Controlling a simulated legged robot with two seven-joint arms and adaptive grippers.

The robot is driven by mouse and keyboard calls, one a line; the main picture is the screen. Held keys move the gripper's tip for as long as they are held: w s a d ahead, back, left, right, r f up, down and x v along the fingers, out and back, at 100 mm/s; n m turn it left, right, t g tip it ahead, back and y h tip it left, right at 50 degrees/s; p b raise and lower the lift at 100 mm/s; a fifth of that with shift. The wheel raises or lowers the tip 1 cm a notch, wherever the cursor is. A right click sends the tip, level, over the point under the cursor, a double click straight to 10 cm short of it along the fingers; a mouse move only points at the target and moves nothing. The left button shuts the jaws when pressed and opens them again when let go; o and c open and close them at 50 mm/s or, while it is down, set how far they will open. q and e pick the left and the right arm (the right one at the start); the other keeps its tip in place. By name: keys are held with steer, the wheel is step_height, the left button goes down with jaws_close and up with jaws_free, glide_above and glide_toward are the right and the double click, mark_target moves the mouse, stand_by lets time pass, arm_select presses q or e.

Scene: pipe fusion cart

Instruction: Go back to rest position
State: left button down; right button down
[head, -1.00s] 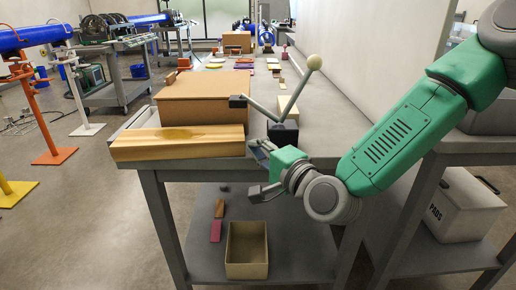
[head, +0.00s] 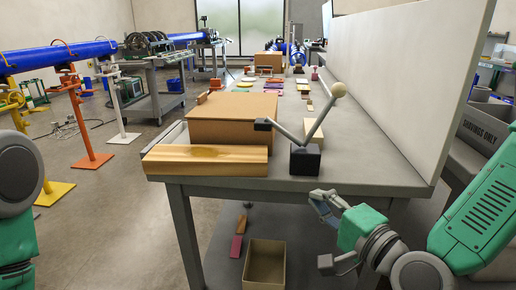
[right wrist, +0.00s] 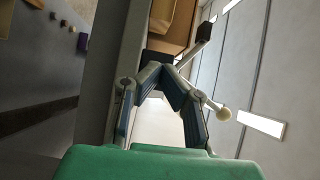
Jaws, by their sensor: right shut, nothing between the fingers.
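My right gripper (head: 318,199) is shut and empty in the head view, off the front right corner of the workbench (head: 350,178). It hangs below and in front of the bench top, apart from the lever with a pale ball knob (head: 338,90). In the right wrist view its two fingers (right wrist: 170,68) lean together at the tips with nothing between them. The lever's ball (right wrist: 223,114) shows beyond them. Part of my left arm (head: 15,190) shows at the left edge of the head view; its gripper is out of view.
A brown box (head: 232,119) and a wooden block (head: 205,161) sit on the bench. An open tan bin (head: 264,265) stands beneath it. A white panel (head: 410,85) runs along the bench's right. Blue pipes on stands (head: 60,55) are at left. The floor between is clear.

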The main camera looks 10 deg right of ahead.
steer(key=s+f+n+g+h+p, duration=0.1)
steer(key=s+f+n+g, duration=0.4)
steer(key=f, duration=0.6)
steer(key=s+f+n+g+h+p, duration=0.1)
steer(key=s+f+n+g, duration=0.35)
steer(key=s+f, duration=0.5)
steer(key=s+d+f+n+g+h+p, duration=0.1)
steer(key=s+d+f+n+g+h, duration=0.3)
steer(key=s+d+f, duration=0.5)
steer(key=s+n+g, duration=0.1)
steer(key=s+g, duration=0.1)
steer(key=shift+s+g+p, duration=0.2)
steer(key=shift+g+p, duration=0.15)
steer(key=shift+p, duration=0.05)
steer(key=shift+a, duration=0.15)
steer(key=shift+w+d+f, duration=0.1)
steer(key=shift+d+f, duration=0.05)
steer(key=shift+d, duration=0.05)
